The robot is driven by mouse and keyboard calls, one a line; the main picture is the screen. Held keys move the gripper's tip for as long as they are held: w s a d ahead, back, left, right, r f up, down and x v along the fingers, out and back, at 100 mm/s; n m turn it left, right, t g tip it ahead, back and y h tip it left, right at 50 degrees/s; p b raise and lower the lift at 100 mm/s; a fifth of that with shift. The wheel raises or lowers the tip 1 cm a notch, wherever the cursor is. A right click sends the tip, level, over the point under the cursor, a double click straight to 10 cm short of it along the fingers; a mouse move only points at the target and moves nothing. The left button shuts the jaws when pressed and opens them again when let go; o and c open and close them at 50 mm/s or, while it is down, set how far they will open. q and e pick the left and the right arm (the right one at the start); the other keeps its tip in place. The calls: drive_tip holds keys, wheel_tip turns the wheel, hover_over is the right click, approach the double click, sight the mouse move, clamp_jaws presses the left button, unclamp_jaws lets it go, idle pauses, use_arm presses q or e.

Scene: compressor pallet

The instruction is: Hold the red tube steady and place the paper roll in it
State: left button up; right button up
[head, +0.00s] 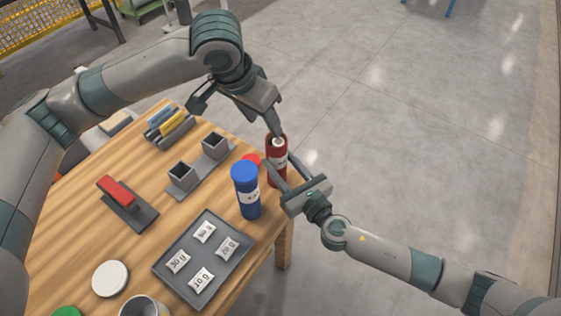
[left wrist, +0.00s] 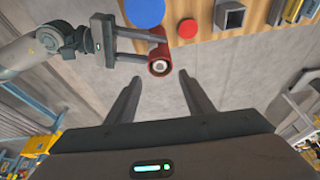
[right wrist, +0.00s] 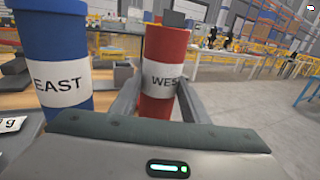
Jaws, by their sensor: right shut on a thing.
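The red tube (head: 277,172) stands upright at the table's right corner; its white label reads "WES…" in the right wrist view (right wrist: 165,50). The tube's top is uncapped. The pale end of the paper roll (head: 279,141) shows inside its mouth, also in the left wrist view (left wrist: 160,67). My right gripper (head: 287,168) is shut on the tube's body from the side. My left gripper (left wrist: 158,90) is open and empty, above the tube's mouth, its fingers spread apart. How deep the roll sits is hard to tell.
A capped blue tube (head: 246,195) labelled "EAST" stands close beside the red one. A red lid (head: 252,159) lies behind it. A grey tray (head: 172,271) with several white packets, a grey holder (head: 188,190) and a red-handled tool (head: 120,196) occupy the table.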

use_arm(q)
drive_tip(key=shift+r, duration=0.15)
drive_tip(key=v, duration=1.1)
drive_tip(key=shift+r, duration=0.35)
drive_tip(key=shift+s+a, duration=0.1)
use_arm(e)
drive_tip(key=o, duration=1.1)
drive_tip(key=shift+o, duration=0.2)
drive_tip(key=v, duration=1.2)
drive_tip(key=shift+f, duration=0.1)
